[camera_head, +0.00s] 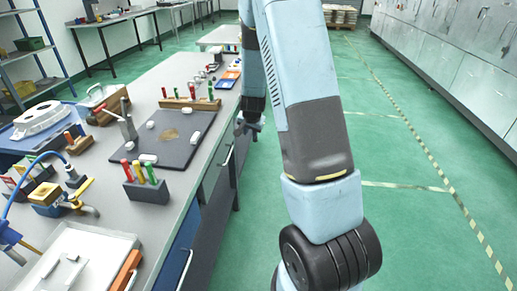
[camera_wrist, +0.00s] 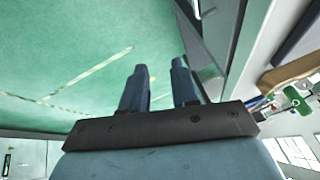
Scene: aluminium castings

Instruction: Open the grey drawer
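The grey drawer front (camera_head: 215,168) is in the side of the long workbench in the head view, with a thin bar handle (camera_head: 228,156) on it. It appears closed, flush with the bench side. My gripper (camera_head: 249,125) is beside the bench's right edge, just beyond that handle and partly hidden by my arm. In the wrist view my gripper (camera_wrist: 160,68) is open, with two dark fingers apart and nothing between them. The grey bench side runs close to the right finger there. I cannot tell whether a finger touches the handle.
The bench top (camera_head: 170,80) carries a dark plate (camera_head: 178,135), tool blocks and castings near its edge. A blue drawer front (camera_head: 181,243) with a handle lies nearer me. The green floor (camera_head: 400,150) right of the bench is clear; grey cabinets (camera_head: 450,50) line the far right.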

